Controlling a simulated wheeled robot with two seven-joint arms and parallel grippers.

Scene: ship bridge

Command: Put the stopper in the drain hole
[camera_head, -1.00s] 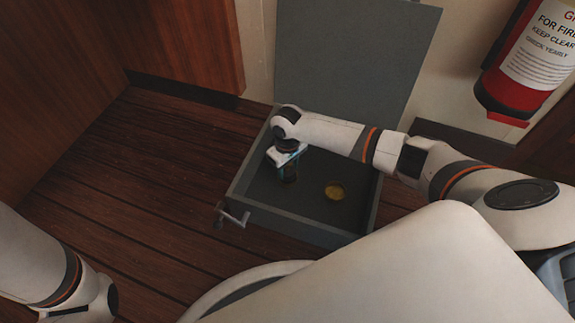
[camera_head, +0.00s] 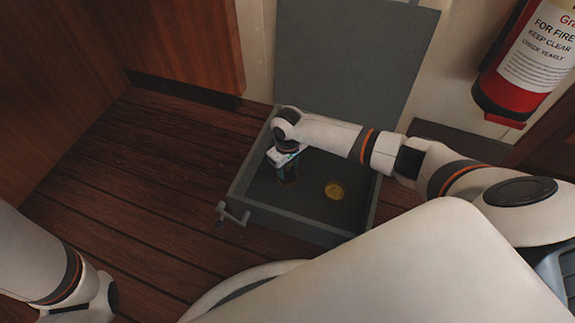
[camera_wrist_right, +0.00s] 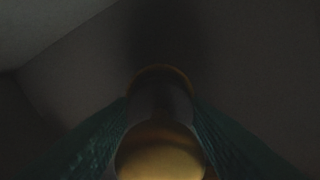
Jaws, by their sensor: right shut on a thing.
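My right gripper (camera_head: 287,172) reaches down inside an open grey box, near its left side. In the right wrist view its two dark green fingers (camera_wrist_right: 160,130) are shut on the stopper (camera_wrist_right: 160,160), a dark-bodied piece with a brass near end. A brass rim (camera_wrist_right: 163,70) shows at its far end; I cannot tell whether it belongs to the stopper or the floor. A round brass piece (camera_head: 335,190), seemingly the drain hole's fitting, lies on the box floor to the right of the gripper, apart from it. My left arm shows at the lower left, its fingers out of view.
The grey box (camera_head: 290,222) has low walls, a raised lid (camera_head: 355,60) behind and a handle-like latch (camera_head: 232,214) at its front left. A fire extinguisher (camera_head: 530,65) hangs at the upper right. Wooden floor (camera_head: 130,200) is clear on the left.

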